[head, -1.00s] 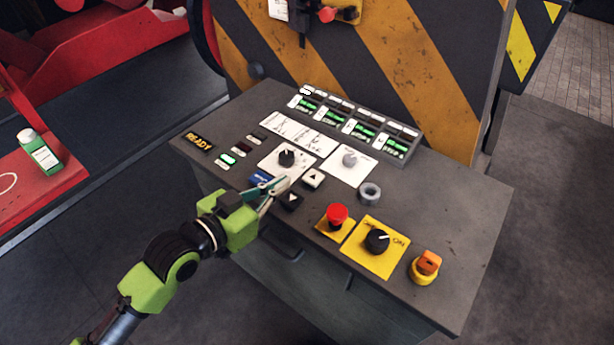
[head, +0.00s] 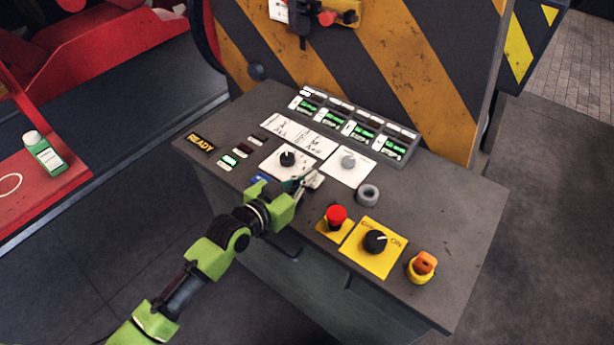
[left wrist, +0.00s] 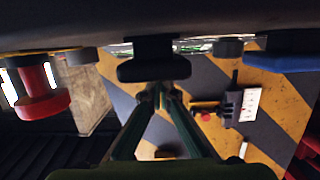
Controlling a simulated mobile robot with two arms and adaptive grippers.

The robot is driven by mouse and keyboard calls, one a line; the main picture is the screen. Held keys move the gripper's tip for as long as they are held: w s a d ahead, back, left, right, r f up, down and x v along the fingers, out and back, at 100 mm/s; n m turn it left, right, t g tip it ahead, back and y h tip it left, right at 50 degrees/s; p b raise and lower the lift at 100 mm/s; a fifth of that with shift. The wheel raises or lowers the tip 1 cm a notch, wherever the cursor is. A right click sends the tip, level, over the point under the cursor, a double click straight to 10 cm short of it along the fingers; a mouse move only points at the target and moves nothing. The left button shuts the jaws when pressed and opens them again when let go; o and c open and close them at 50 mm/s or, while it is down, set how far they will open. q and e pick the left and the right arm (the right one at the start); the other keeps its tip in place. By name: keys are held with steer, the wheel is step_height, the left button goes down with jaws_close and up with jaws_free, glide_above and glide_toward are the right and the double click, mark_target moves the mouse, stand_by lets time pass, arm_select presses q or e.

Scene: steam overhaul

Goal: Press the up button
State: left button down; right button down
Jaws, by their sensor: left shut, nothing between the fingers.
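The white up button (head: 315,181) sits on the grey control panel (head: 440,215) in the head view, partly covered by my left gripper (head: 306,180). The gripper's fingers are shut with nothing between them, and their tips are at the button. I cannot tell whether they touch it. In the left wrist view, the fingertips (left wrist: 159,90) show together just past a black button (left wrist: 153,65) that hangs from the panel at the top of the picture. The dark down button is hidden behind the gripper in the head view. My right gripper is not in view.
A red mushroom button (head: 336,216), a black rotary switch (head: 375,241) and an orange switch (head: 424,263) stand to the right on the panel. A black knob (head: 287,159) and a grey knob (head: 348,161) stand behind the gripper. A striped machine wall (head: 395,75) rises behind.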

arm_select(q)
steer(key=shift+f, duration=0.4)
